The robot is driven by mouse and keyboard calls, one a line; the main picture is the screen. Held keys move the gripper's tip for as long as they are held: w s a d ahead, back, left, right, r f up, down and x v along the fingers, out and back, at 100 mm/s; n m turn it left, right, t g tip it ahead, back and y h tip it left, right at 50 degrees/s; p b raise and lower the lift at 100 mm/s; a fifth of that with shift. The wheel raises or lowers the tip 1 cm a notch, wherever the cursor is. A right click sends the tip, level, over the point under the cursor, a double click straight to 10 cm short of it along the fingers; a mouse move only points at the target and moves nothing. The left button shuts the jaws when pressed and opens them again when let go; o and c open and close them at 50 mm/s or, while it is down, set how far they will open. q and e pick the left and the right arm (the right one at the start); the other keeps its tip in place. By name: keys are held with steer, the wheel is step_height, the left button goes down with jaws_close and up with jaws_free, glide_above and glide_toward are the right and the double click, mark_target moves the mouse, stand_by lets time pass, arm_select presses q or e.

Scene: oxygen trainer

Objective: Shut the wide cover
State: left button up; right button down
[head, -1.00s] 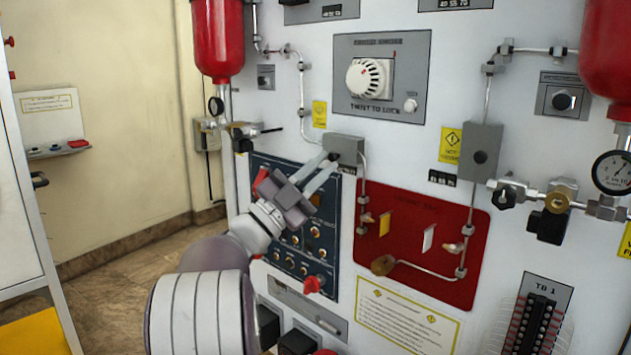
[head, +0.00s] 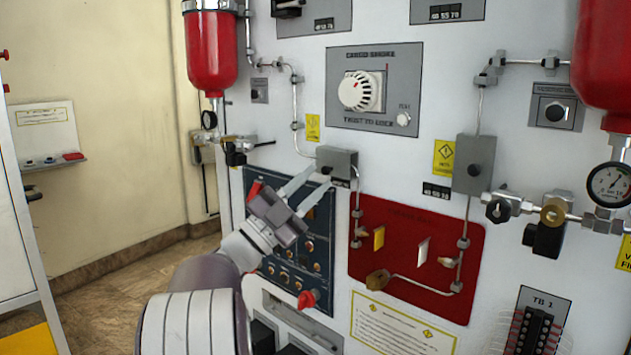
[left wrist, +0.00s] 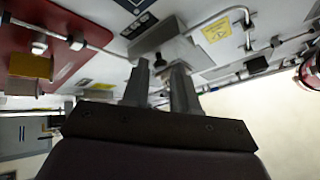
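No part in view is clearly marked as the wide cover, so I cannot tell which it is. My left gripper (head: 320,177) is in front of the wall panel, by the lower left of a small grey box (head: 343,160) with a dark knob. Its two fingers are apart with nothing seen between them. In the left wrist view the fingers (left wrist: 162,68) point at the grey box (left wrist: 160,36); contact cannot be told. A red panel (head: 410,275) to the right bears a tilted yellow flap (head: 379,238) and a white flap (head: 423,251). My right gripper is not in view.
A dark blue switch panel (head: 262,262) lies behind my left gripper, partly hidden by it. Thin metal pipes (head: 297,118) run beside the grey box. Red bottles (head: 211,52) and a gauge (head: 610,184) stick out. Open floor (head: 105,285) lies left.

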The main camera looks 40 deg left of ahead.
arm_select(q)
steer(key=b+v, duration=0.1)
steer(key=v, duration=1)
steer(key=shift+s, duration=0.2)
steer(key=shift+a+f, duration=0.1)
steer(key=shift+f, duration=0.05)
